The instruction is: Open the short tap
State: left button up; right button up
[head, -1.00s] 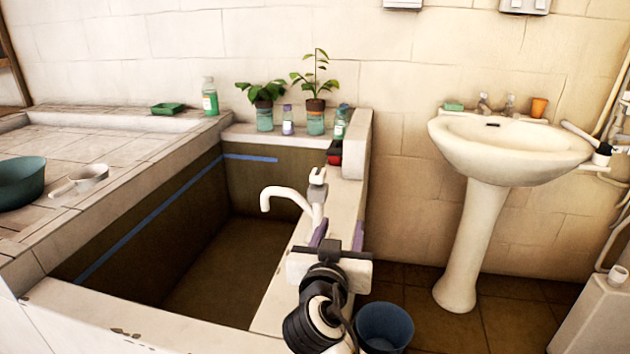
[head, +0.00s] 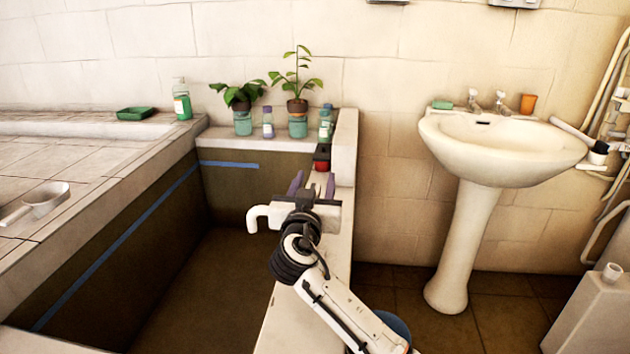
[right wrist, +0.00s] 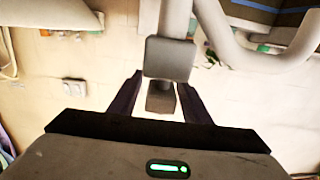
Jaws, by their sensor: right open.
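The white tap has a curved spout (head: 262,216) that shows left of my right gripper (head: 312,185) in the head view. My gripper and wrist hide the rest of the tap there. In the right wrist view, the tap's pale grey body (right wrist: 169,58) hangs from the top of the picture. A smaller dark block (right wrist: 160,98) shows below it, between the two fingers of my right gripper (right wrist: 160,79). The fingers are apart on either side of the block; I cannot tell whether either touches it. My left gripper is not in view.
The tap stands by the ledge (head: 340,235) of a deep trough (head: 185,285). A red object (head: 322,165), bottles and potted plants (head: 298,122) stand behind. A pedestal sink (head: 500,150) with two small taps is at the right. A blue bucket (head: 394,325) is partly hidden by my arm.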

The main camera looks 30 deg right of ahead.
jog(key=shift+w+d, duration=0.15)
jog(key=shift+w, duration=0.05)
jog(key=shift+c, duration=0.2)
jog(key=c, duration=1)
